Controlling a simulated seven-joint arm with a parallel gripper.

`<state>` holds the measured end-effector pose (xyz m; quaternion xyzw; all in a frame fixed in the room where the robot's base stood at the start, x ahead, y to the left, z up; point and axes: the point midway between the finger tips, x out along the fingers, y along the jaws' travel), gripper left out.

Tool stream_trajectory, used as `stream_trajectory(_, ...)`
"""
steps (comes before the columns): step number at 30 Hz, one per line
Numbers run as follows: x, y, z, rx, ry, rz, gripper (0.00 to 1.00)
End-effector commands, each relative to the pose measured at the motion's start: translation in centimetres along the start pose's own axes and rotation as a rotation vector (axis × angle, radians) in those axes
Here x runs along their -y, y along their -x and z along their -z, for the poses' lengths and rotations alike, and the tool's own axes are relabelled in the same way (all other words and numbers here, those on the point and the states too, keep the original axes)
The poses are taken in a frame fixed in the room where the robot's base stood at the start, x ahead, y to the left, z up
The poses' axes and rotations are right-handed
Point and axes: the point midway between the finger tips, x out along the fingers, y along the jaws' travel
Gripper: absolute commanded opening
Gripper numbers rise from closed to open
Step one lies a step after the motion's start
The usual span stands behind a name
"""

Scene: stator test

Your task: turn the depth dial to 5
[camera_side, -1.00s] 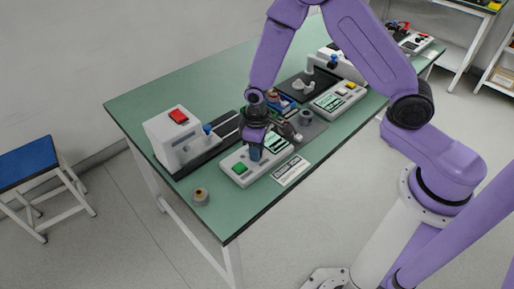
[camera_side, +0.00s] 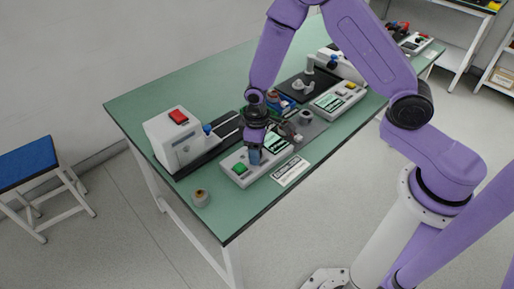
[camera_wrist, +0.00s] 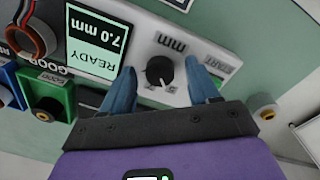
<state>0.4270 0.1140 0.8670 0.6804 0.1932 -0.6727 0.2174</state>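The depth dial (camera_wrist: 159,70) is a black round knob on a light grey control panel (camera_wrist: 150,38), with small numbers around it and "mm" above it in the wrist view. A 5 and a 7 show at its lower edge, upside down. The panel's display (camera_wrist: 96,42) reads READY, 7.0 mm. My gripper (camera_wrist: 163,88) has its two blue fingers apart, one on each side of the dial, with gaps between them and the knob. In the side view my gripper (camera_side: 254,155) is low over the panel (camera_side: 238,170) and hides the dial.
The panel's green START button (camera_side: 239,169) is left of my gripper. A small spool (camera_side: 200,197) is near the table's left edge. Green and blue bins (camera_wrist: 52,100) lie beside the panel. The table's back left (camera_side: 150,95) is clear.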

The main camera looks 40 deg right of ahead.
Motion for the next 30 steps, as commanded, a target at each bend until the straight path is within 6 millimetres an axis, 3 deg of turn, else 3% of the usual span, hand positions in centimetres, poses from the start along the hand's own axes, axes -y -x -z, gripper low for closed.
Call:
stream_trajectory(5,0.0,0.4,0.0,-0.001,-0.001,0.000,0.60)
stream_trajectory(11,0.0,2.7,0.1,-0.004,0.000,-0.001,0.60)
stream_trajectory(30,0.0,14.2,0.1,-0.006,0.000,-0.001,0.60)
